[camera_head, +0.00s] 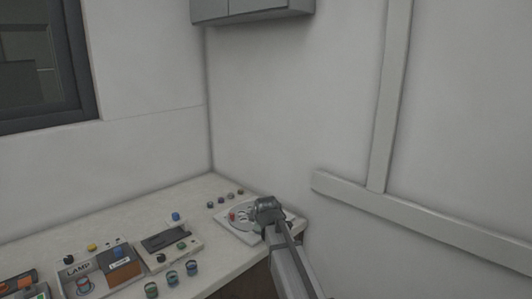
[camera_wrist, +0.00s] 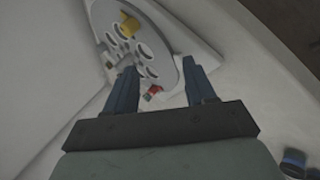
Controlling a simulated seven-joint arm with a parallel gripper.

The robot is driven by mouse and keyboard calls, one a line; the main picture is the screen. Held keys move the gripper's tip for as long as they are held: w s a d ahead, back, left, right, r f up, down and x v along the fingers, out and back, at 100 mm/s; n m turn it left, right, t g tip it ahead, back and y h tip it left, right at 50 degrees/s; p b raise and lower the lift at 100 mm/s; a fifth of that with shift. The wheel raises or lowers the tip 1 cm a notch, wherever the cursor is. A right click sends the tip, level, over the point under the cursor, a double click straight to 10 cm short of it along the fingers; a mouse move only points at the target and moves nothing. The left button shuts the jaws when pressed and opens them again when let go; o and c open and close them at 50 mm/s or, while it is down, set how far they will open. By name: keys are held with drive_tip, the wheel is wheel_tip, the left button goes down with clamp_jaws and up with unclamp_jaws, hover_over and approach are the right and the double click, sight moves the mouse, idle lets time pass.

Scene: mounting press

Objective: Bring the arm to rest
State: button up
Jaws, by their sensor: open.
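My gripper (camera_wrist: 160,72) shows in the wrist view with its two dark blue fingers spread apart and nothing between them. Beyond the fingertips is a grey round plate with several holes (camera_wrist: 158,38). In the head view my arm reaches from the lower right to the same plate (camera_head: 236,211) at the right end of the bench. The arm hides the fingers there. I cannot tell the exact gap between fingers and plate.
The bench (camera_head: 150,205) carries a box marked LAMP (camera_head: 75,271), a grey device with a dark slot (camera_head: 168,240) and several small coloured cylinders, including a blue-topped one (camera_head: 192,268). A wall stands close behind and right. A grey cabinet (camera_head: 250,10) hangs above.

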drive_tip(key=s+d+f, duration=0.4)
drive_tip(key=s+d, duration=0.2)
drive_tip(key=s+d+f+m+g, duration=0.25)
drive_tip(key=s+f, duration=0.45)
drive_tip(key=f, duration=0.4)
drive_tip(key=s+d+f+m+g+h, duration=0.1)
drive_tip(key=s+d+f+m+g, duration=0.15)
drive_tip(key=s+f, duration=0.6)
drive_tip(key=s+d+f+m+g, duration=0.2)
drive_tip(key=s+d+f+m, duration=0.3)
drive_tip(key=f, duration=0.8)
drive_tip(key=s+d+f+m+g, duration=0.1)
drive_tip(key=s+f, duration=0.3)
drive_tip(key=s, duration=0.7)
drive_tip(key=s+d+f+m+g, duration=0.1)
drive_tip(key=s+f+m+g, duration=0.2)
drive_tip(key=s, duration=0.8)
drive_tip(key=s+d+f+m+g, duration=0.1)
drive_tip(key=s+f+m+g, duration=0.1)
drive_tip(key=s+f, duration=0.5)
drive_tip(key=s+g, duration=0.1)
drive_tip(key=s, duration=0.4)
drive_tip(key=shift+g, duration=0.4)
